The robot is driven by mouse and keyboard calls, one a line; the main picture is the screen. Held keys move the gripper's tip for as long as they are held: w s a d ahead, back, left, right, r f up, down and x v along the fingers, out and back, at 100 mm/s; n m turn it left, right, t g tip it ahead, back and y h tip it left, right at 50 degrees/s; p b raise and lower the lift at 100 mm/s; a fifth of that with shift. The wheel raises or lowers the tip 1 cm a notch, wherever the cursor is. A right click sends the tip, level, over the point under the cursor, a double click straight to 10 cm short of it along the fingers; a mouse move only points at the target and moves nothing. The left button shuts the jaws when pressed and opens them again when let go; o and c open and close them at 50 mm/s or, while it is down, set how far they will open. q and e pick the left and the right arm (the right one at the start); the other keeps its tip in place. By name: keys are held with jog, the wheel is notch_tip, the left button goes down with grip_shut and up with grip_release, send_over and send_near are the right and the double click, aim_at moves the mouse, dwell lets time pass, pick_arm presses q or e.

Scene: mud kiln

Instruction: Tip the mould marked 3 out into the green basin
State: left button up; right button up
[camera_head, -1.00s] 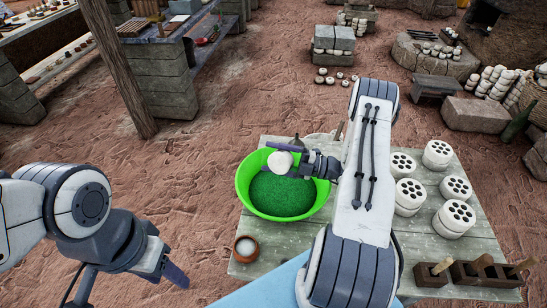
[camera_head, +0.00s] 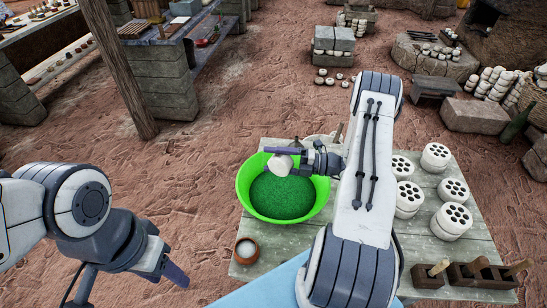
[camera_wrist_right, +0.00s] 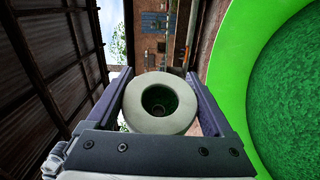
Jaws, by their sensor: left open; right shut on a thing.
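My right gripper (camera_head: 284,157) is shut on a white round mould (camera_head: 280,166) above the back left part of the green basin (camera_head: 242,190). In the right wrist view the mould (camera_wrist_right: 137,118) sits between both fingers, with its round opening facing the camera and looking dark green inside. I can make out no number on it. The basin (camera_wrist_right: 232,75) fills the right side of that view and has a grainy green filling. I see nothing falling from the mould. My left gripper (camera_head: 132,280) is open and empty, off the table at the lower left.
The wooden table (camera_head: 300,238) carries several white cylinders with holes (camera_head: 454,190) on the right. A small brown pot (camera_head: 247,258) stands before the basin. Wooden boxes with handles (camera_head: 475,274) stand at the front right. A post (camera_head: 118,65) rises at the left.

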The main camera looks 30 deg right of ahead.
jog(key=n, duration=0.1)
jog(key=r+n+h+p, duration=0.1)
jog(key=n, duration=0.1)
jog(key=shift+g+h, duration=0.3)
jog(key=shift+r+n+h+p, duration=0.3)
jog(key=shift+n+h+p, duration=0.2)
jog(key=shift+n+p, duration=0.5)
jog(key=shift+r+n+h, duration=0.1)
jog(key=shift+n+h, duration=0.4)
jog(key=shift+n, duration=0.6)
jog(key=shift+n+h, duration=0.5)
jog(key=shift+n, duration=0.3)
jog(key=shift+r+n+h+b, duration=0.1)
jog(key=shift+n+h+b, duration=0.55)
jog(key=shift+n, duration=0.25)
jog(key=n+t+h+b, duration=0.1)
jog(key=n+b, duration=0.1)
jog(key=b, duration=0.1)
jog(key=shift+r+h, duration=0.15)
jog(key=shift+h, duration=0.2)
jog(key=shift+r+n+b, duration=0.25)
jog(key=shift+n+b, duration=0.25)
jog(key=shift+n, duration=0.1)
jog(key=shift+r, duration=0.1)
